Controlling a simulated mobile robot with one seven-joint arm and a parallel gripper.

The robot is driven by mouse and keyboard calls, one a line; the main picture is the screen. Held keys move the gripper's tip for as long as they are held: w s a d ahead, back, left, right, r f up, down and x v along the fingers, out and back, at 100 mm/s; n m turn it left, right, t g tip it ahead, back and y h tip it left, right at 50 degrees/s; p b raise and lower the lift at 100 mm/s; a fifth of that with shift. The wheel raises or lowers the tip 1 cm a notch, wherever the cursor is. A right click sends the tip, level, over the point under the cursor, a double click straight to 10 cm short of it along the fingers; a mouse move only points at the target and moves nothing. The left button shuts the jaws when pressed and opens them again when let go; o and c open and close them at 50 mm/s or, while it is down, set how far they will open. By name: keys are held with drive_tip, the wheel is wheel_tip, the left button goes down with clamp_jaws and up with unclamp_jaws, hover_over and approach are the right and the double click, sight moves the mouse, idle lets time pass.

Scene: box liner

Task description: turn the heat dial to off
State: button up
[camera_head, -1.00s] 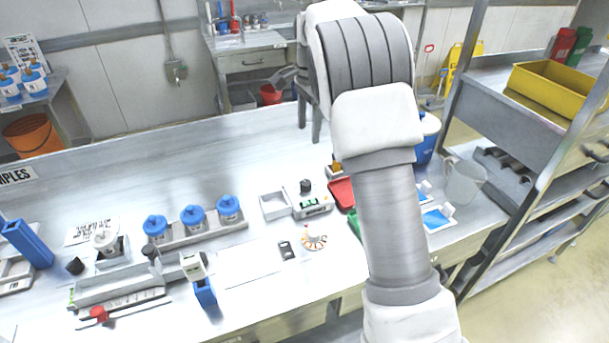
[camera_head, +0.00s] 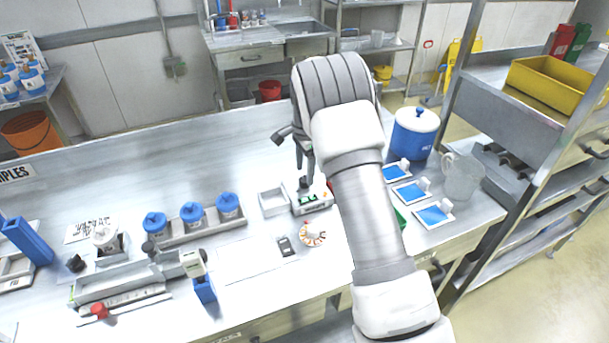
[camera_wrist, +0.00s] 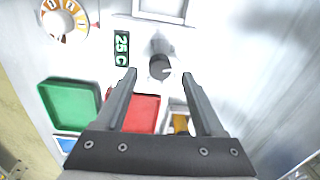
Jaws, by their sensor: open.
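The heat dial (camera_wrist: 160,64) is a dark grey knob on a white unit with a green "25 C" display (camera_wrist: 121,48). A pale mark shows on its face, toward the lower right in the wrist view. In the head view the unit (camera_head: 313,204) sits at the bench's middle, with the knob mostly behind my fingers. My gripper (camera_wrist: 160,75) is open and empty, pointing down over the unit. Its fingertips appear to either side of the knob's near edge in the wrist view. I cannot tell whether they touch it.
A white tray (camera_head: 273,201) stands left of the unit, and a round disc with coloured markings (camera_head: 312,235) lies in front. Red (camera_wrist: 143,112) and green (camera_wrist: 70,104) trays are close by. A blue drum (camera_head: 415,135) and small blue-topped trays stand to the right.

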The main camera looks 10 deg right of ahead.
sight(305, 182)
drive_tip(key=shift+f, duration=1.3)
clamp_jaws()
